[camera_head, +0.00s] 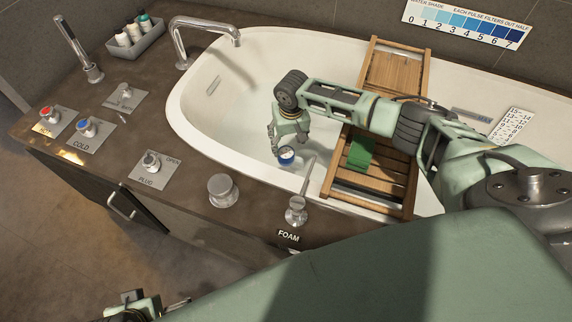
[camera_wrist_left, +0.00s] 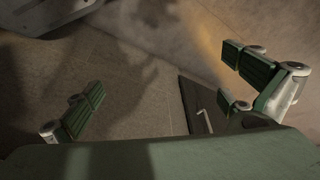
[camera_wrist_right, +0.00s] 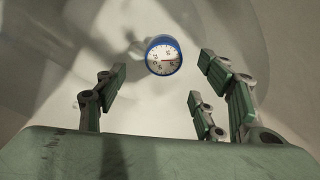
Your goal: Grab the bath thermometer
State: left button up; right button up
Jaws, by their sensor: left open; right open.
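The bath thermometer is a round white dial with a blue rim (camera_head: 287,156), in the bathtub (camera_head: 257,137) near its front wall. In the right wrist view the thermometer (camera_wrist_right: 163,55) shows face-on, just beyond and between my fingertips. My right gripper (camera_head: 285,137) reaches down into the tub, open and empty, close above and slightly behind the thermometer. Its spread fingers (camera_wrist_right: 161,80) do not appear to touch it. My left gripper (camera_wrist_left: 168,88) is open and empty over the floor, away from the tub; only part of it shows at the head view's bottom edge.
A wooden bath tray (camera_head: 398,72) with a green cloth (camera_head: 360,152) spans the tub under my right arm. A faucet (camera_head: 205,32) stands at the back left. The foam dispenser (camera_head: 296,210) and a round knob (camera_head: 222,190) stand on the front counter ledge.

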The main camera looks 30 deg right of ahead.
aim_at(287, 152)
jog(key=shift+f+b, duration=0.3)
jog(key=shift+f, duration=0.45)
jog(key=shift+w+f+b, duration=0.2)
jog(key=shift+f+b, duration=0.25)
jog(key=shift+f, duration=0.9)
jog(key=f+b, duration=0.2)
jog(key=f, duration=0.1)
jog(key=shift+w, duration=0.3)
jog(key=shift+w+f+b, duration=0.2)
jog(key=shift+f+b, duration=0.15)
jog(key=shift+f, duration=0.4)
pick_arm(q)
jog(key=w+d+r+t, duration=0.1)
jog(key=w+r+t, duration=0.2)
jog(key=w, duration=0.2)
jog(key=shift+w+d+r+t+h, duration=0.15)
jog(key=shift+d+r+t+h, duration=0.15)
jog(key=shift+d+r+h, duration=0.1)
pick_arm(e)
jog(key=c, duration=1.4)
jog(key=shift+o, duration=0.2)
